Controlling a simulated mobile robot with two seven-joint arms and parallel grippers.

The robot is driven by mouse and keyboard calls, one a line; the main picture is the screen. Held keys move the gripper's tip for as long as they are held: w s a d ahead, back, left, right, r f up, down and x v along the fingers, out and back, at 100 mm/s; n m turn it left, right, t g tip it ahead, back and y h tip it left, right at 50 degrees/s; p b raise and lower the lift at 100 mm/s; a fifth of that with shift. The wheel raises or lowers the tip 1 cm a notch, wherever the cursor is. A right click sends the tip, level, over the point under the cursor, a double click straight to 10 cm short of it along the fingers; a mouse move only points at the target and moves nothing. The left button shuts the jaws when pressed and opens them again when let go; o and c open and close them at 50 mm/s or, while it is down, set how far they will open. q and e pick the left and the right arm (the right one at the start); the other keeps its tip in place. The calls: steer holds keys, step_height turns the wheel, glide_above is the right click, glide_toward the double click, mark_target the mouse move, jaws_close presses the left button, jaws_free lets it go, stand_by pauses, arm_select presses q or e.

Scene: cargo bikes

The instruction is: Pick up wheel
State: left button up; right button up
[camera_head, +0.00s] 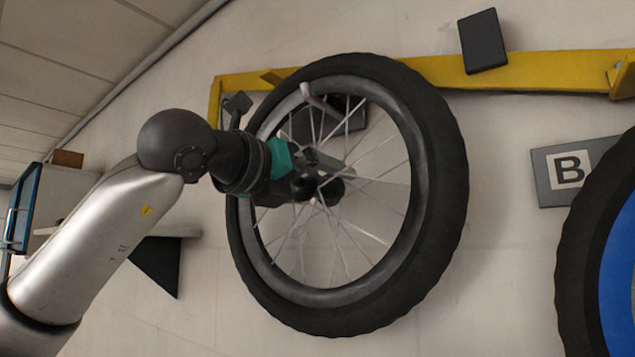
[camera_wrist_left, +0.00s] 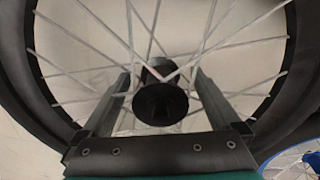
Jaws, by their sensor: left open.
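The wheel (camera_head: 440,200) has a thick black tyre, a grey rim and thin spokes. It hangs upright against the wall below a yellow rail, from what looks like a pinkish hook at its upper rim. My left gripper (camera_head: 322,180) is at the wheel's centre. In the left wrist view the open fingers of my left gripper (camera_wrist_left: 162,95) stand on either side of the black hub (camera_wrist_left: 160,104), with gaps visible on both sides. The spokes run behind the fingers. My right gripper is not in view.
A second wheel with a blue disc (camera_head: 618,260) is at the right edge. A sign with the letter B (camera_head: 545,180) is between them. A shelf (camera_head: 150,232) is at the left.

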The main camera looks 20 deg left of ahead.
arm_select(q)
steer(key=shift+c, duration=0.3)
jaws_close()
stand_by(0.4)
steer(key=shift+s+r, duration=0.1)
steer(key=shift+r, duration=0.1)
